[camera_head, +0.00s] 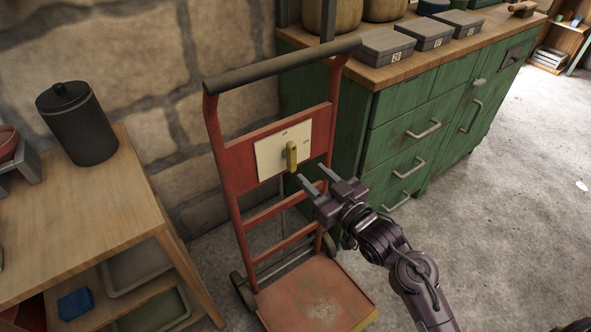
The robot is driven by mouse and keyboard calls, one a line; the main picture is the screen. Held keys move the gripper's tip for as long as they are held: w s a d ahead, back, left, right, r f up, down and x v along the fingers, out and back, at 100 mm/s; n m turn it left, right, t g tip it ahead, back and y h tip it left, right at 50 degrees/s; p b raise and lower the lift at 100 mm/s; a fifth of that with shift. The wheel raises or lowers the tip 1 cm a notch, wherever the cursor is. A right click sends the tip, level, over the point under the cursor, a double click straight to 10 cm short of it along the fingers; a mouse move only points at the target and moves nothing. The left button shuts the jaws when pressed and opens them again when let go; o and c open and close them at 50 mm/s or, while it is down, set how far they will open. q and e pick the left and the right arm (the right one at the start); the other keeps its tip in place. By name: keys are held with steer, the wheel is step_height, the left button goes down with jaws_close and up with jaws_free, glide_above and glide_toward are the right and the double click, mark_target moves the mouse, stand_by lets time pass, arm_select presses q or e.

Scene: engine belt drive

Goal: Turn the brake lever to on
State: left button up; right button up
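The brake lever (291,155) is a short yellow handle on a cream plate (268,156). The plate is fixed to the red hand truck (225,165), and the lever stands roughly upright on it. Small marks on the plate are too small to read. My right gripper (311,184) comes in from the lower right, just below and right of the lever. Its two fingers are apart with nothing between them, and it looks clear of the lever. My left gripper is not in view.
A wooden table (90,225) with a black canister (77,123) stands at the left. A green cabinet (400,135) with grey boxes (384,46) on top stands behind at the right. The truck's base plate (318,298) is bare.

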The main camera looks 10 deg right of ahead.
mark_target(294, 157)
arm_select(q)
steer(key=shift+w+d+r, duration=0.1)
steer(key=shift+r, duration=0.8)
arm_select(e)
steer(key=x, duration=0.7)
steer(key=shift+w+a, duration=0.15)
steer(key=shift+w, duration=0.1)
jaws_close()
